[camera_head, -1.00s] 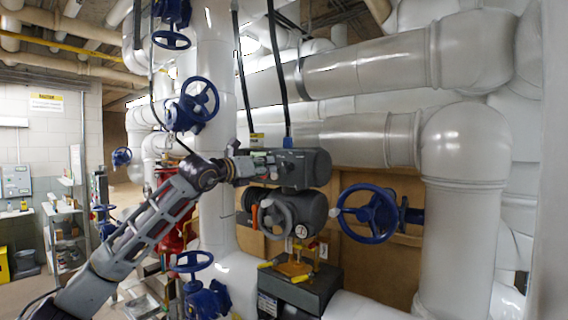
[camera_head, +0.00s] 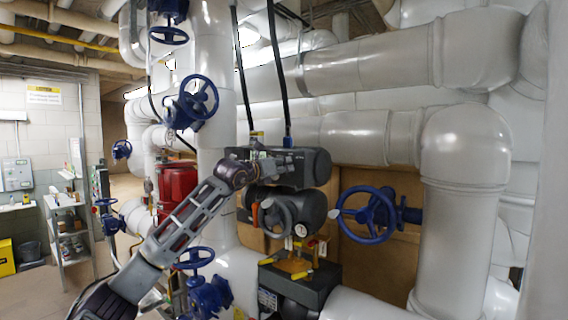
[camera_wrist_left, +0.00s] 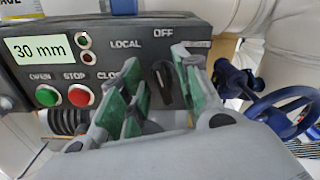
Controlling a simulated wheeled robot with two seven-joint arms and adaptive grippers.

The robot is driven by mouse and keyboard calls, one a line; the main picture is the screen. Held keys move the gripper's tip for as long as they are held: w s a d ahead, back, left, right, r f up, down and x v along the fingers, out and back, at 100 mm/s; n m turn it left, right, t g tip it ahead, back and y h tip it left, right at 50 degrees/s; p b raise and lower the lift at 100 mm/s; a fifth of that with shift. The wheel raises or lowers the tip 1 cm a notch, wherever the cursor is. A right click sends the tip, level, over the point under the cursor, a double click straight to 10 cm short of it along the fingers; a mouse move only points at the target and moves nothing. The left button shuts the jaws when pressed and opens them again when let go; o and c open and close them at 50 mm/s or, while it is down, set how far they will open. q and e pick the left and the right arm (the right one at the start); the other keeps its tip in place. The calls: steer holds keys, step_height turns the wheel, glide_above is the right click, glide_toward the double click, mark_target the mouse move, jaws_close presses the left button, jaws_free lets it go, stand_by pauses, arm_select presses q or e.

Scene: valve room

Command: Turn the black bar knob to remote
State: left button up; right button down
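The black bar knob (camera_wrist_left: 162,82) sits on the dark grey control box (camera_wrist_left: 100,52), below the OFF label. The LOCAL label is to its left, and another label on its right is partly covered by a finger and hard to read. In the left wrist view my left gripper (camera_wrist_left: 158,72) is open, with green-padded fingers on either side of the knob; whether either touches it I cannot tell. In the head view this gripper (camera_head: 285,161) is at the front of the control box (camera_head: 313,166), and the knob is not distinguishable. My right gripper is out of view.
The box carries a 30 mm display (camera_wrist_left: 38,49), a green button (camera_wrist_left: 47,95) and a red button (camera_wrist_left: 79,95). A grey handwheel (camera_head: 275,216) is below the box. A blue handwheel (camera_head: 368,214) stands to the right. White pipes crowd behind.

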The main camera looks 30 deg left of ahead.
arm_select(q)
steer(key=shift+w+d, duration=0.1)
steer(key=shift+w, duration=0.55)
jaws_close()
